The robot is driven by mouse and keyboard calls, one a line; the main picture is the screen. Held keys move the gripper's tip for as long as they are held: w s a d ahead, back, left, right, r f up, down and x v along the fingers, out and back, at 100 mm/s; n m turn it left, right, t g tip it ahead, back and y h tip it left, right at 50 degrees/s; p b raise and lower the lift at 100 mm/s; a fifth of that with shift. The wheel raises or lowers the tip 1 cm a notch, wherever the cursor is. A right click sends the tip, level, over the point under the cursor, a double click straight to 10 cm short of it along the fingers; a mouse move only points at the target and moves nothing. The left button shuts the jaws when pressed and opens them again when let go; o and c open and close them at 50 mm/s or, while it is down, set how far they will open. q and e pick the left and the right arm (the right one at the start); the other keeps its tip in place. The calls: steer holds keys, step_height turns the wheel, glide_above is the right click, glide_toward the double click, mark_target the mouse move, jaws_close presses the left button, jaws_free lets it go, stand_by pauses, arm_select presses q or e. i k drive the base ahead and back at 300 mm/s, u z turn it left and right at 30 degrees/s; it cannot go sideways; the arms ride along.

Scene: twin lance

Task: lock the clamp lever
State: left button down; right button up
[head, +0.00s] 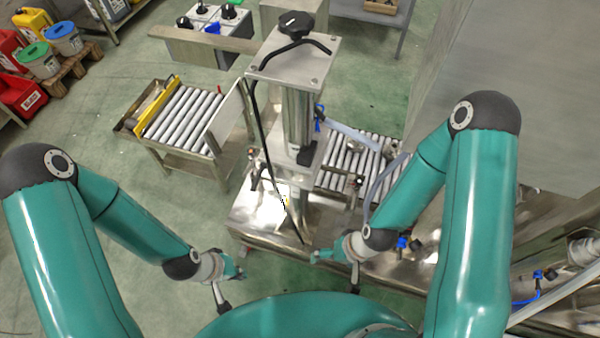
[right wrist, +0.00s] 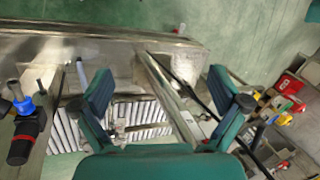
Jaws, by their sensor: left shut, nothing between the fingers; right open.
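The clamp lever cannot be told apart with certainty. In the head view, a steel column machine (head: 298,115) stands ahead of me, with a black knob (head: 295,25) and a bent black handle (head: 292,52) on top. A small blue-handled part (head: 319,115) sits on its right side. My left gripper (head: 240,273) is shut and empty, low and to the left of the machine's base. My right gripper (head: 318,257) is near the front edge of the base, open and empty. In the right wrist view its two teal fingers (right wrist: 165,97) are spread apart with nothing gripped between them.
Roller conveyors stand left (head: 185,118) and right (head: 350,160) of the column. A thin black line (head: 262,130) hangs down the column's front. A blue, black and red fitting (right wrist: 22,130) shows at the left of the right wrist view. Green floor (head: 100,100) is open at left.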

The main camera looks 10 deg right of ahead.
mark_target(264, 165)
steer(key=z, duration=0.6)
steer(key=k, duration=1.25)
steer(key=u, duration=0.75)
steer(key=i, duration=1)
steer(key=u, duration=0.1)
